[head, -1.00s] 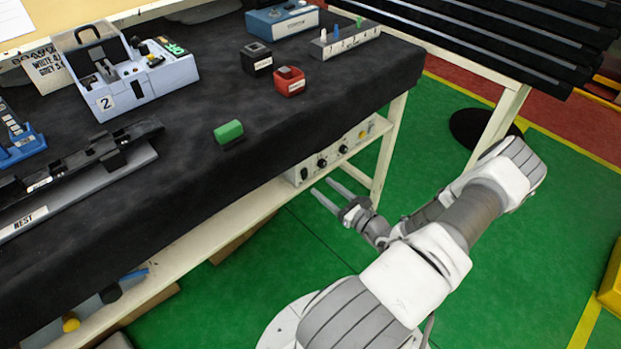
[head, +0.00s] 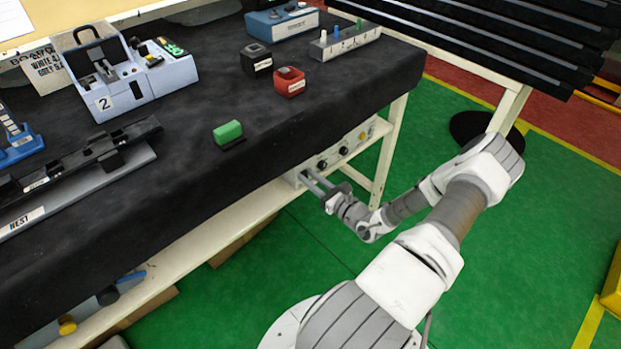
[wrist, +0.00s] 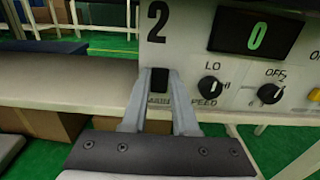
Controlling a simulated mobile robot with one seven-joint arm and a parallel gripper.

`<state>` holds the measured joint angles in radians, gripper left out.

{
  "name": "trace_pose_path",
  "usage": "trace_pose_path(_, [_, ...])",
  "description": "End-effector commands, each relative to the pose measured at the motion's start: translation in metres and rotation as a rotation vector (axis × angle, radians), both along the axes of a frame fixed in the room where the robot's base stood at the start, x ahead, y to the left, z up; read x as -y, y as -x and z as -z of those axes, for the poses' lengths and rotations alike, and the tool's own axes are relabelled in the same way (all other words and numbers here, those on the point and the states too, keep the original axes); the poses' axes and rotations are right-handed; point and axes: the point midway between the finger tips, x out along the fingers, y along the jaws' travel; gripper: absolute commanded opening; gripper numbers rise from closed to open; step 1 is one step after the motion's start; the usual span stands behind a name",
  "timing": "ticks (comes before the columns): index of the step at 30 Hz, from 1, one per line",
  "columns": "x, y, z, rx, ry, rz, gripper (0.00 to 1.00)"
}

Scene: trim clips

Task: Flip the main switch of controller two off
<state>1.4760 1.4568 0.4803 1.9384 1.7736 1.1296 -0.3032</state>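Controller two is a grey-white box (wrist: 190,50) marked "2" under the bench, with a display reading 0. It also shows in the head view (head: 345,148), partly hidden by the bench edge. A black rocker switch (wrist: 159,80) sits low on its front panel, below the 2, with a small label under it. My gripper (wrist: 158,73) is open, its two fingers apart on either side of the switch in the wrist view. In the head view my gripper (head: 307,177) points at the panel's left end. I cannot tell whether a finger touches the switch, or its position.
To the right are a speed knob (wrist: 211,86) and a second knob (wrist: 269,93) marked OFF. The lower shelf (head: 250,205) runs along under the bench. The black bench top (head: 200,170) overhangs above my gripper, with a green block (head: 228,131) near its edge.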

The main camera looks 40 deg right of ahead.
Motion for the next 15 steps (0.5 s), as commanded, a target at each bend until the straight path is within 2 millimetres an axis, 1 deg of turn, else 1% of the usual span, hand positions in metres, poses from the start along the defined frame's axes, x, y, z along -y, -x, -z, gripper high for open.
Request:
trace_pose_path(1, [0.0,0.0,0.0,0.0,0.0,0.0,0.07])
trace_pose_path(2, [0.0,0.0,0.0,0.0,0.0,0.0,0.02])
trace_pose_path(3, [0.0,0.0,0.0,0.0,0.0,0.0,0.0])
trace_pose_path(10, [0.0,0.0,0.002,0.009,-0.001,0.001,0.0])
trace_pose_path(15, [0.0,0.001,0.011,0.112,-0.009,0.001,0.0])
